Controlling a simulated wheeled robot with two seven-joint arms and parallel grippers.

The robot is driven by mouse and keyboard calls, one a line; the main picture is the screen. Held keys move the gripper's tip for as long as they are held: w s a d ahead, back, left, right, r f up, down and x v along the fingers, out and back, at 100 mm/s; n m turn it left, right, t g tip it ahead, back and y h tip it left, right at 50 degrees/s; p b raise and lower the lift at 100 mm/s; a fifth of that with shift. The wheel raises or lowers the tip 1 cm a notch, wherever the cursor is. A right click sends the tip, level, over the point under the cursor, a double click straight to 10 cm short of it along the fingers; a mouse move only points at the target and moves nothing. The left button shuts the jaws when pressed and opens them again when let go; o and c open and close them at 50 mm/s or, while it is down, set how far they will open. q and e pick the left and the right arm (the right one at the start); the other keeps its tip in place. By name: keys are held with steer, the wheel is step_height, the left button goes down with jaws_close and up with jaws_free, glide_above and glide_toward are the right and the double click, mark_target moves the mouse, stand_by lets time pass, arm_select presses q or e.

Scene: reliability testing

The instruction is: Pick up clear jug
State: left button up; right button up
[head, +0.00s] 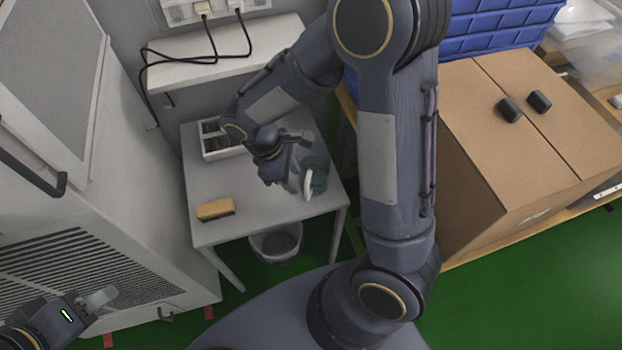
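The clear jug (318,168) stands on the small white table (235,185), towards its right side. It is see-through with a greenish tint, and its white handle faces the front. My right gripper (293,178) is at the jug's left side, close to the handle. The wrist hides part of the jug, and I cannot tell whether the fingers touch it or how far they are apart. My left gripper (100,298) is at the lower left, away from the table, in front of the grey cabinet. Its finger opening is not clear.
A yellow-brown brush or block (215,209) lies at the table's front left. A white tray (220,142) stands at the back. A bin (276,243) is under the front edge. The large grey cabinet (95,200) bounds the left, and a cardboard box (520,150) the right.

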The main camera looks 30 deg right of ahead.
steer(key=shift+n+h, duration=0.3)
steer(key=shift+n, duration=0.1)
steer(key=x, duration=0.6)
steer(key=w+x, duration=0.1)
steer(key=x, duration=0.2)
steer(key=shift+a+f+b, duration=0.25)
steer(key=shift+b, duration=0.15)
jaws_close()
steer(key=shift+r, duration=0.1)
